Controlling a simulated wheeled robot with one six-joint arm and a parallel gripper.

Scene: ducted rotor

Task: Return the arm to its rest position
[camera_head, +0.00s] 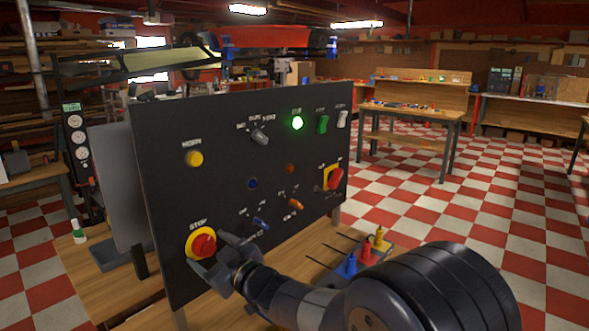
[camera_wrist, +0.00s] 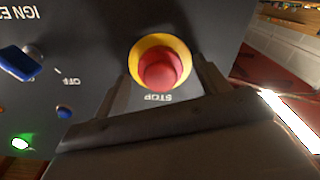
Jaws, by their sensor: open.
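My gripper (camera_head: 222,258) is at the lower left of the black control panel (camera_head: 220,194), right by the red STOP button (camera_head: 204,246) on its yellow ring. In the wrist view the open fingers of my gripper (camera_wrist: 160,90) stand on either side of the red STOP button (camera_wrist: 162,70). Nothing is held between them. I cannot tell whether the fingers touch the panel. My arm reaches in from the lower right of the head view.
A green lamp (camera_head: 298,123) glows at the panel's top. Blue, red and yellow plugs (camera_head: 367,253) stand on the wooden bench right of the panel. A workbench (camera_head: 412,112) stands behind on the checkered floor, which is open at right.

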